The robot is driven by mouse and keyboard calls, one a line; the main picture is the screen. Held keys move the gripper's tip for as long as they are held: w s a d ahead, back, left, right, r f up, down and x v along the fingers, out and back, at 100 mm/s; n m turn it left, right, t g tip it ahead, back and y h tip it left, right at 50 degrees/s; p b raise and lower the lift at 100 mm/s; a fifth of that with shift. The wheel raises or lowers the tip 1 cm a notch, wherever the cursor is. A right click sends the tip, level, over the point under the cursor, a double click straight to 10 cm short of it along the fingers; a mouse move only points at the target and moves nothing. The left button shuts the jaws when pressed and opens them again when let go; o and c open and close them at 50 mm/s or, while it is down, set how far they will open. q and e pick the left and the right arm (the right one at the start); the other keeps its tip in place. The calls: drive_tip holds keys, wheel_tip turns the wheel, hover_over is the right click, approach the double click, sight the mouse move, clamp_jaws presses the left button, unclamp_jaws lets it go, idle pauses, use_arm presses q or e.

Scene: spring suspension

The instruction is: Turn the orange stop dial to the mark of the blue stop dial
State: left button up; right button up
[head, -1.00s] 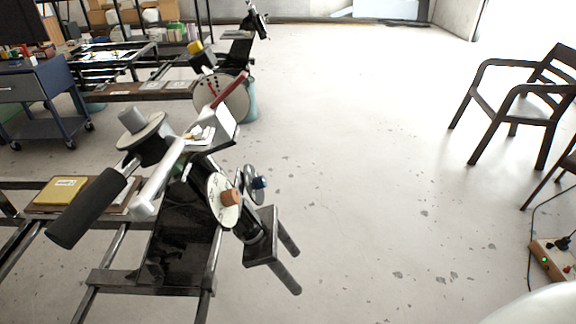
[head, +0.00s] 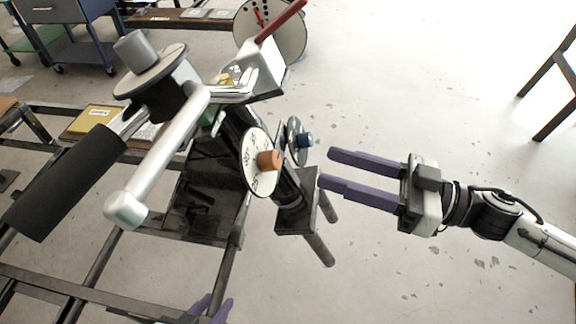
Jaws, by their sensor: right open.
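The orange stop dial (head: 268,160) is an orange knob on a white marked disc, on the suspension mechanism at the picture's centre. The blue stop dial (head: 304,140) sits just behind and to its right on a dark-rimmed disc. The marks are too small to read surely. My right gripper (head: 326,167) is open and empty. Its two purple fingers point left, to the right of both dials and apart from them in the picture. My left gripper (head: 208,307) shows only as purple fingertips at the bottom edge; the rest is cut off.
A silver lever with a black grip (head: 66,185) and a grey knob on a round plate (head: 134,46) stand left of the dials. A dark block with two prongs (head: 297,215) sits below them. Metal rails lie lower left.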

sight(278, 161)
drive_tip(key=shift+n+g, duration=0.4)
drive_tip(key=shift+g, duration=0.4)
drive_tip(key=x, duration=0.5)
drive_tip(key=s+p+x, duration=0.1)
drive_tip(key=x, duration=0.1)
drive_tip(key=shift+w+a+r, duration=0.1)
drive_tip(key=shift+a+r, duration=0.3)
drive_tip(key=shift+a, duration=0.1)
drive_tip(key=shift+w+a+f, duration=0.1)
drive_tip(key=shift+w+a, duration=0.1)
drive_tip(key=shift+a, duration=0.35)
use_arm(q)
drive_tip(key=shift+w+r, duration=0.15)
drive_tip(key=shift+r, duration=0.05)
use_arm(e)
drive_tip(key=c, duration=1.1)
use_arm(q)
drive_tip(key=shift+a+r, duration=0.1)
use_arm(e)
drive_tip(key=shift+o, duration=0.2)
